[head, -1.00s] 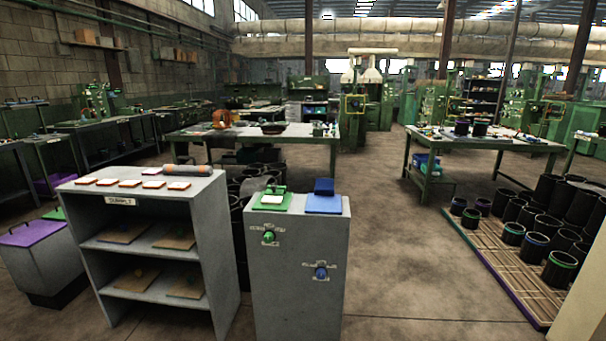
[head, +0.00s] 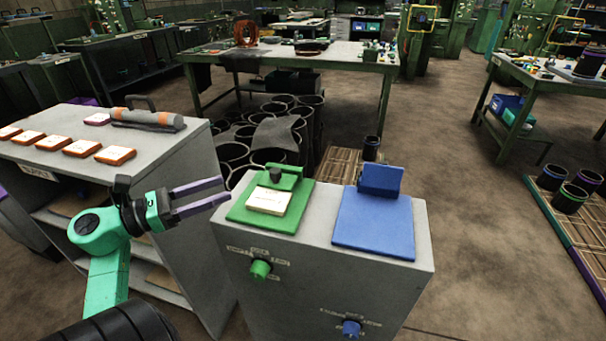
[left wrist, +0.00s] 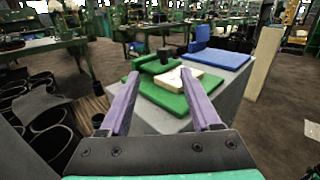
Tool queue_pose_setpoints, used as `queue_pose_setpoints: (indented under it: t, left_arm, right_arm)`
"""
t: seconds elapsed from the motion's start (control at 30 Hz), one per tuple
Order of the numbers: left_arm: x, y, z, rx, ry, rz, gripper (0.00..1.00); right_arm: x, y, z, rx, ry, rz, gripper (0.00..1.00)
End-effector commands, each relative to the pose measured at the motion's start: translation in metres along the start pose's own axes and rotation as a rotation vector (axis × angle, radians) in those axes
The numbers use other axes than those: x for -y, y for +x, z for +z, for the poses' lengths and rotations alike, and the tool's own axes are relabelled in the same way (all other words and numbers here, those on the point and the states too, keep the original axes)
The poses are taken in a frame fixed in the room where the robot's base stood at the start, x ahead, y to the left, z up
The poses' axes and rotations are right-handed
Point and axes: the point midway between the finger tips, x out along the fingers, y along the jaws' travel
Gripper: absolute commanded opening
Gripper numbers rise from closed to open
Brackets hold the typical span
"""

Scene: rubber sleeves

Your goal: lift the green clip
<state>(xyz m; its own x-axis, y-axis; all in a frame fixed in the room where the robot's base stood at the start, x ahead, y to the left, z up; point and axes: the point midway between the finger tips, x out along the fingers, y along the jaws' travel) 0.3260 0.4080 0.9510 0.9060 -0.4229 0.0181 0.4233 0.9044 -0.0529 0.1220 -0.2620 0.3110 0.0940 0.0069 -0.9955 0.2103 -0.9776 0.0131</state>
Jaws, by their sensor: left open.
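The green clip (head: 288,172) is a bar with a dark knob at the back of a green board (head: 243,213). It also shows in the left wrist view (left wrist: 157,65). A pale card (head: 268,201) lies on the board in front of the clip. The board sits on top of a grey cabinet (head: 310,290). My left gripper (head: 226,191) has two purple fingers, open and empty, pointing at the board from its left side. In the left wrist view my left gripper (left wrist: 160,74) has its fingertips apart on either side of the clip, short of it. My right gripper is not in view.
A blue board (head: 375,222) with a blue clip (head: 380,180) stands beside the green one. A green knob (head: 260,269) and a blue knob (head: 351,328) are on the cabinet front. A grey shelf (head: 185,150) with orange-edged cards stands at left. Black tubs (head: 235,160) are behind.

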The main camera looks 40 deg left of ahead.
Motion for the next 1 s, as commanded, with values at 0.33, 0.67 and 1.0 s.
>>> queue_pose_setpoints:
  t: [0.33, 0.67, 1.0]
  left_arm:
    - [0.008, 0.059, 0.006, -0.026, 0.058, -0.015, 0.64]
    - [0.007, 0.134, 0.001, -0.026, 0.053, -0.012, 0.64]
    - [0.007, 0.143, -0.002, -0.028, 0.054, -0.011, 0.64]
  right_arm:
    - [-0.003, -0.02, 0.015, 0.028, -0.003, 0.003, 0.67]
    - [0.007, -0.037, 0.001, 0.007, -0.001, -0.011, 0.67]
    - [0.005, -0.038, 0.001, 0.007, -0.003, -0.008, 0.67]
